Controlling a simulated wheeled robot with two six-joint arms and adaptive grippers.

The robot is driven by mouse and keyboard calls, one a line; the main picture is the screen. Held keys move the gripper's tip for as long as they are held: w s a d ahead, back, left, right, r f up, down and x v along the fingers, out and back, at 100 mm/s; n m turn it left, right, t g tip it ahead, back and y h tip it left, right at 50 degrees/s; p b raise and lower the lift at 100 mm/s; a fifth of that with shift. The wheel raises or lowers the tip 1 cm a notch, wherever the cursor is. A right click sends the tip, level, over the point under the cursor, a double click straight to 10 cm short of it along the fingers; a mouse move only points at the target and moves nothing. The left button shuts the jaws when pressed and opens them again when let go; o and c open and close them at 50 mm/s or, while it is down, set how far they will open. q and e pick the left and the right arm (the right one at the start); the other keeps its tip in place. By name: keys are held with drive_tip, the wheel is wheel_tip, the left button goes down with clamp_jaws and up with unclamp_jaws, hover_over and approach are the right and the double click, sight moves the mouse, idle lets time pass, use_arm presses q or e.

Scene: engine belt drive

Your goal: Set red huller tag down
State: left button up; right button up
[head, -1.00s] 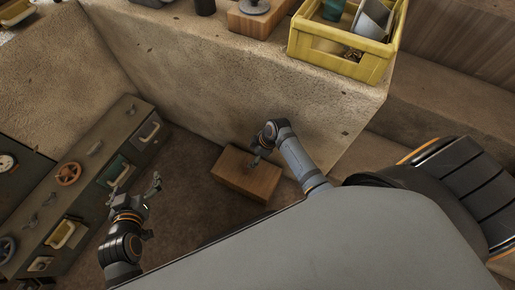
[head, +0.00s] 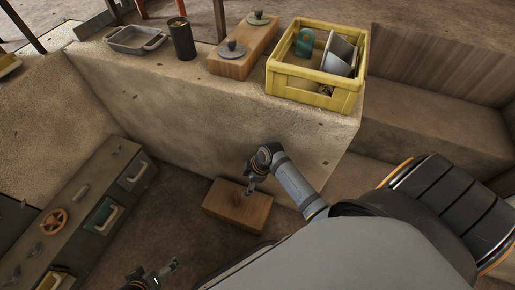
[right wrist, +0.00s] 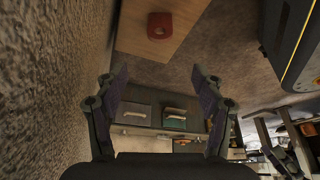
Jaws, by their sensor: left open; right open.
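The red huller tag (right wrist: 160,25), a small red piece with a hole, lies on the top of a wooden block (right wrist: 140,45) in the right wrist view. The block also shows on the floor in the head view (head: 228,207), where I cannot make out the tag. My right gripper (head: 250,188) is over the block in the head view. Its fingers (right wrist: 160,82) are spread and empty in the right wrist view, apart from the tag. My left gripper (head: 168,268) is open near the bottom edge of the head view, away from the block.
A stone ledge (head: 220,110) rises behind the block. On it stand a yellow crate (head: 310,90) with things in it, a wooden block with lidded knobs (head: 238,64), a dark cup (head: 182,40) and a metal tray (head: 135,42). A drawer panel (head: 85,210) stands at left.

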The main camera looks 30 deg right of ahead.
drive_tip(key=s+d+r+m+t+h, duration=0.1)
drive_tip(key=s+r+m, duration=0.1)
drive_tip(key=s+m, duration=0.3)
drive_tip(key=s+r+m+t+h, duration=0.1)
drive_tip(key=s+r+m, duration=0.2)
drive_tip(key=s+m, duration=0.3)
drive_tip(key=shift+s+d+t, duration=0.4)
drive_tip(key=shift+s, duration=0.85)
use_arm(q)
drive_tip(key=s+a+g+y+p, duration=0.1)
drive_tip(key=s+a+p, duration=0.3)
drive_tip(key=s+p, duration=0.5)
drive_tip(key=s+a+g+y+p, duration=0.1)
drive_tip(key=s+a+p, duration=0.3)
drive_tip(key=p, duration=2)
drive_tip(key=s+g, duration=0.1)
drive_tip(key=s, duration=0.4)
drive_tip(key=shift+s+r+g+p, duration=0.2)
drive_tip(key=shift+s+g+p, duration=0.1)
drive_tip(key=shift+s+g, duration=0.1)
use_arm(e)
drive_tip(key=s+d+g+h, duration=0.1)
drive_tip(key=s+d, duration=0.3)
drive_tip(key=s, duration=0.5)
drive_tip(key=s+d+g+h, duration=0.1)
drive_tip(key=s+d, duration=0.3)
drive_tip(key=s, duration=0.6)
drive_tip(key=shift+g+h, duration=0.3)
drive_tip(key=shift+g, duration=0.6)
